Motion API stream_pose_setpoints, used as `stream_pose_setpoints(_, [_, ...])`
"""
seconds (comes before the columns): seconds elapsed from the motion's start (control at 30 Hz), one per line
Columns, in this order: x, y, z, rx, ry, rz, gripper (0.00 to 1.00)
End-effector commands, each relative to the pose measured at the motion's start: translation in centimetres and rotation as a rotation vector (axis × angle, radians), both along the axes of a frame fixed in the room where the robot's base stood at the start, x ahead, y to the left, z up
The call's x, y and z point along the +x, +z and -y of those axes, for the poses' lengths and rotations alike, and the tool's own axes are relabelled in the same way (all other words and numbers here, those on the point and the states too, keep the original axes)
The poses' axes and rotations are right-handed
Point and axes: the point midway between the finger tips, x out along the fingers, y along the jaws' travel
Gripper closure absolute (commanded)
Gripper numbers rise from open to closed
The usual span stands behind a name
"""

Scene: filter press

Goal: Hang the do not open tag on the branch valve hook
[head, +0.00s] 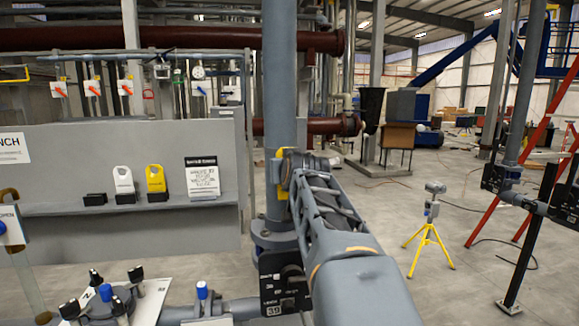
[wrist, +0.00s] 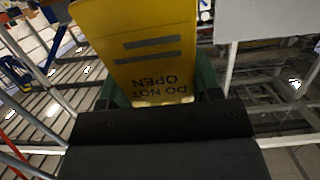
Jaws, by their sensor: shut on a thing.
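The yellow tag (wrist: 150,50) fills the upper middle of the wrist view, its "DO NOT OPEN" lettering upside down there. My gripper (wrist: 160,92) is shut on its lettered end, with a green finger at each side. In the head view my gripper (head: 287,168) is at the end of my outstretched arm, in front of the tall grey pipe. A strip of the yellow tag (head: 280,175) shows there; the arm hides the rest. I cannot make out which part is the branch valve hook.
A shelf panel (head: 60,150) at left holds a white tag (head: 123,184), another yellow tag (head: 156,182) and a printed card (head: 202,177). The tall grey pipe (head: 279,100) stands close by my gripper. A knobbed valve (head: 112,300) is at lower left. A yellow tripod (head: 430,240) stands on the floor at right.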

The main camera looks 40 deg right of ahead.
Motion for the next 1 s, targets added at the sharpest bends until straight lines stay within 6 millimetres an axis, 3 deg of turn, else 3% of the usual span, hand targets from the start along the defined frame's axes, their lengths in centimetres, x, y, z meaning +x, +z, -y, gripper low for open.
stream_pose_setpoints(0.5, [2.4,-0.8,1.1,-0.001,0.000,0.002,0.64])
stream_pose_setpoints(1.0, [2.8,-1.1,1.3,0.000,0.000,0.001,0.64])
